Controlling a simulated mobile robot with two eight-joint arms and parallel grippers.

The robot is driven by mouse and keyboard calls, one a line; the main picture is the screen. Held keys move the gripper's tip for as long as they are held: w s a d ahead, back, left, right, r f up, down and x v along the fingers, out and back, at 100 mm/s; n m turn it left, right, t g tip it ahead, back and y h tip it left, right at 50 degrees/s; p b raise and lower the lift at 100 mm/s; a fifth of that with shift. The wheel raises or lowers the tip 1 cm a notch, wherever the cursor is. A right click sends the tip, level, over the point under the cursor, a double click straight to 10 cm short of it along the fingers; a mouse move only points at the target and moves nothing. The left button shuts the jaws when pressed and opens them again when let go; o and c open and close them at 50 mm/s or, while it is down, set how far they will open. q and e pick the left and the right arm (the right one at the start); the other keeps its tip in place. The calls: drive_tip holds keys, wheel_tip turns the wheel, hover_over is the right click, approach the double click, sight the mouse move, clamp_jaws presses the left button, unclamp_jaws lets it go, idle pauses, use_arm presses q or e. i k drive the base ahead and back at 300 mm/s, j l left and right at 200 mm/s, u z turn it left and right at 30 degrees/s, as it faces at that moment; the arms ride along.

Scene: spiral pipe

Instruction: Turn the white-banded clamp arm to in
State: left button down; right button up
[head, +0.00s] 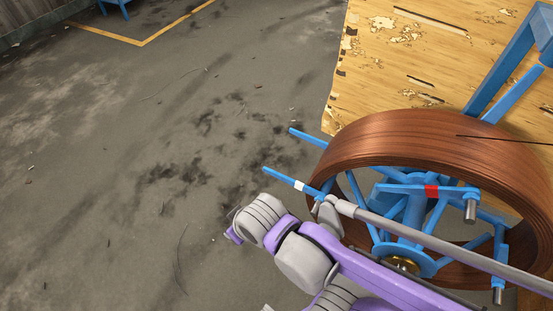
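The white-banded clamp arm (281,177) is a thin blue bar with a white band (299,185). It sticks out to the left from the front of the brown coiled pipe (400,140). My purple and grey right arm comes in from the lower right, and its grey joints overlap the lower left of the reel. The tip of my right gripper (326,207) seems to be at the inner end of the banded bar, by the coil's left rim. Whether it touches the bar, and its finger opening, cannot be told. My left gripper is not in view.
A blue hub frame (411,214) with spokes sits inside the coil, with a red-banded arm (431,191) at right. A grey rod (450,247) crosses in front. A worn wooden panel (400,60) stands behind. The grey floor (120,180) at left is open.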

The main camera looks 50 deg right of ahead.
sight(298, 185)
drive_tip(key=i+z, duration=0.3)
drive_tip(key=z, duration=0.15)
drive_tip(key=i+j+z, duration=0.1)
drive_tip(key=i+z, duration=0.15)
drive_tip(key=z, duration=0.25)
drive_tip(key=i+j+z, duration=0.2)
drive_tip(key=z, duration=0.25)
drive_tip(key=i+j+z, duration=0.1)
drive_tip(key=z, duration=0.4)
drive_tip(key=i+j+z, duration=0.25)
drive_tip(key=z, duration=0.25)
drive_tip(key=i+j+z, duration=0.15)
drive_tip(key=z, duration=0.35)
drive_tip(key=i+j+z, duration=0.1)
drive_tip(key=z, duration=0.35)
drive_tip(key=j+z, duration=0.45)
drive_tip(key=i+j+z, duration=0.1)
drive_tip(key=z, duration=0.3)
drive_tip(key=j+z, duration=1.35)
drive_tip(key=j, duration=0.3)
drive_tip(key=k, duration=0.05)
